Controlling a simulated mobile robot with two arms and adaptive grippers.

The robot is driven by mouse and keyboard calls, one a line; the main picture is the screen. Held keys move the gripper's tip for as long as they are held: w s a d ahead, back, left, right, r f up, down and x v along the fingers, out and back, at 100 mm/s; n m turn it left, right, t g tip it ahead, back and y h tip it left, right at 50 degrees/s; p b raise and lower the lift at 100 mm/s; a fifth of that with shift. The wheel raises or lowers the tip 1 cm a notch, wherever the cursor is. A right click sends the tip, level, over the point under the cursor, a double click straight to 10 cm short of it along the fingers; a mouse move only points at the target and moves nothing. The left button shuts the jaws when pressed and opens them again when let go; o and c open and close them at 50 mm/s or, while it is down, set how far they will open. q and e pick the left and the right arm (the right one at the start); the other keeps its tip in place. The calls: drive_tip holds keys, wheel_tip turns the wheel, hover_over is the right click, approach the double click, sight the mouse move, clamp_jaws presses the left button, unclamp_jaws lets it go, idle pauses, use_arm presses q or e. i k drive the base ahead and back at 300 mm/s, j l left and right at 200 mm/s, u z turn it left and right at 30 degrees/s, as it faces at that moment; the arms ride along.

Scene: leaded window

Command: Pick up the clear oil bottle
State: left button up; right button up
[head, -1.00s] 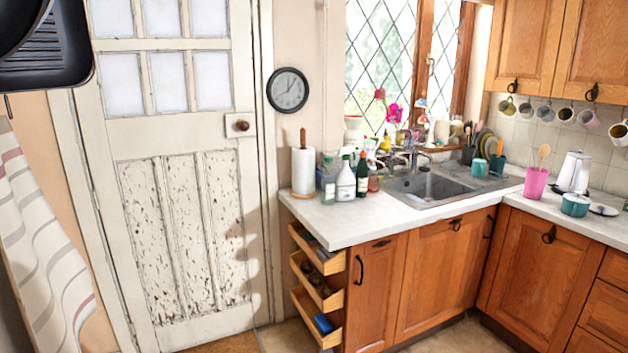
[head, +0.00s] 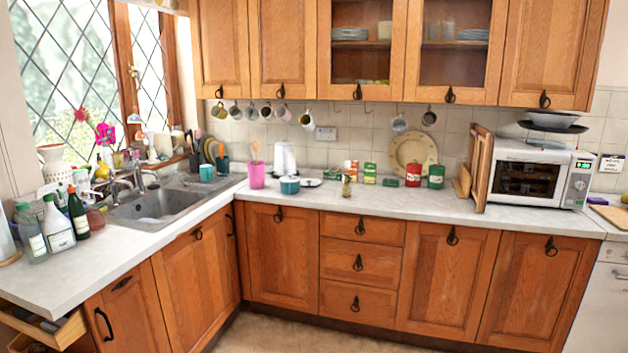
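A small bottle with yellowish contents (head: 346,186) stands upright on the far counter, right of the teal pot; it may be the clear oil bottle, but it is too small to be sure. A clear bottle (head: 30,232) with a greenish tint stands at the left end of the counter by the sink. Next to it are a white bottle (head: 57,226) and a dark green bottle (head: 78,214) with a red cap. Neither of my grippers is in view.
The counter (head: 395,198) is mostly clear along its front edge. A teal pot (head: 290,186), pink cup (head: 256,176), red canister (head: 413,174), green canister (head: 436,177) and microwave (head: 530,177) stand on it. An open drawer (head: 45,328) juts out at lower left.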

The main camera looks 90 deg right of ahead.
sight(347, 175)
drive_tip(key=z, duration=3)
drive_tip(key=i+l+u, duration=0.1)
drive_tip(key=i, duration=0.3)
drive_tip(key=i+l+u, duration=0.1)
drive_tip(key=i+l, duration=0.15)
drive_tip(key=i, duration=0.15)
drive_tip(key=i+l+u, duration=0.1)
drive_tip(key=i+l, duration=0.15)
drive_tip(key=i, duration=0.15)
